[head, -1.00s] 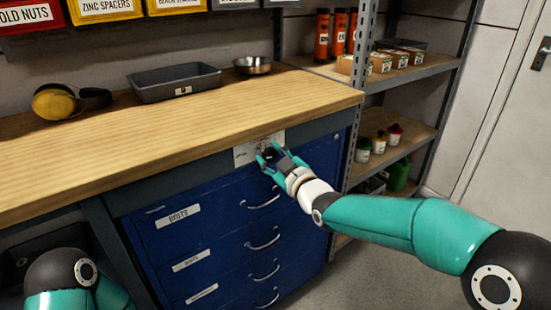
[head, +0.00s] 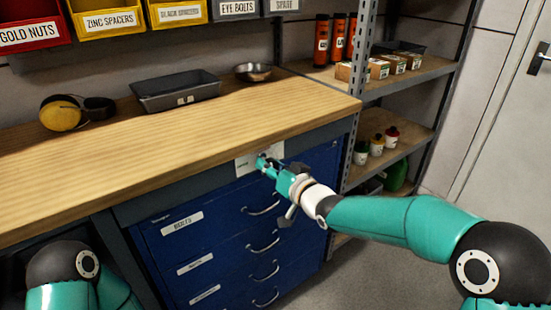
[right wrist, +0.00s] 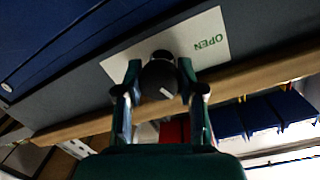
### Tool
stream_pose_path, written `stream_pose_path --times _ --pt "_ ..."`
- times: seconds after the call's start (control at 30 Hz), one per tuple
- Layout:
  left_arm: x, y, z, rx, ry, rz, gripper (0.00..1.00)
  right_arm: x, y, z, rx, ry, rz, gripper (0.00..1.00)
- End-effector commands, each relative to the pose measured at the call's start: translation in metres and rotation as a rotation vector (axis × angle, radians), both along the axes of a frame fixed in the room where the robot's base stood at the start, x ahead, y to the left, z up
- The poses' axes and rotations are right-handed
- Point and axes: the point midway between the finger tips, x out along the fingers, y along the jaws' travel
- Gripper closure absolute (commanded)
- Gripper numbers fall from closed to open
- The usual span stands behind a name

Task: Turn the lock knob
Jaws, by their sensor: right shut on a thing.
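The lock knob (right wrist: 160,78) is a round black knob with a short white mark, seen in the right wrist view between my right gripper's two fingers. It sits on a white plate (right wrist: 205,45) lettered OPEN, on the grey strip above the blue drawers. In the head view the plate (head: 244,164) shows under the worktop's front edge, and the fingers largely hide the knob. My right gripper (head: 265,162) is shut on the knob, a finger on each side (right wrist: 160,95). My left gripper is out of view; only part of that arm shows at the lower left.
The wooden worktop (head: 190,130) juts just above the plate. Blue drawers (head: 235,235) with bar handles lie below. A grey tray (head: 178,92), a metal bowl (head: 253,72) and yellow ear defenders (head: 62,112) stand on the worktop. A metal shelf (head: 395,80) stands to the right.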

Motion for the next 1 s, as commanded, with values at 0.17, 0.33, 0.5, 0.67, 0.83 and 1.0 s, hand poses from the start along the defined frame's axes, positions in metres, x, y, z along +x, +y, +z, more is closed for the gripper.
stream_pose_path --times 0.17,0.33,0.5,0.67,0.83,1.0 --pt "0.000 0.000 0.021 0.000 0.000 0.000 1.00 0.003 -0.004 0.011 0.129 0.076 -0.007 0.97" --pt "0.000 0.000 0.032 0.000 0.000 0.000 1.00 0.004 -0.005 0.010 0.221 0.142 -0.009 0.97" --pt "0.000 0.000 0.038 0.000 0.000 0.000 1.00 0.004 -0.005 0.008 0.280 0.186 -0.008 0.97" --pt "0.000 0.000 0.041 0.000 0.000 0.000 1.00 0.004 -0.005 0.007 0.310 0.206 -0.009 0.97" --pt "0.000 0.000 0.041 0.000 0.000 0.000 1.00 0.004 -0.006 0.007 0.320 0.212 -0.010 0.97" --pt "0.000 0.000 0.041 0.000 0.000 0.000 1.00 0.004 -0.006 0.006 0.321 0.213 -0.011 0.97"
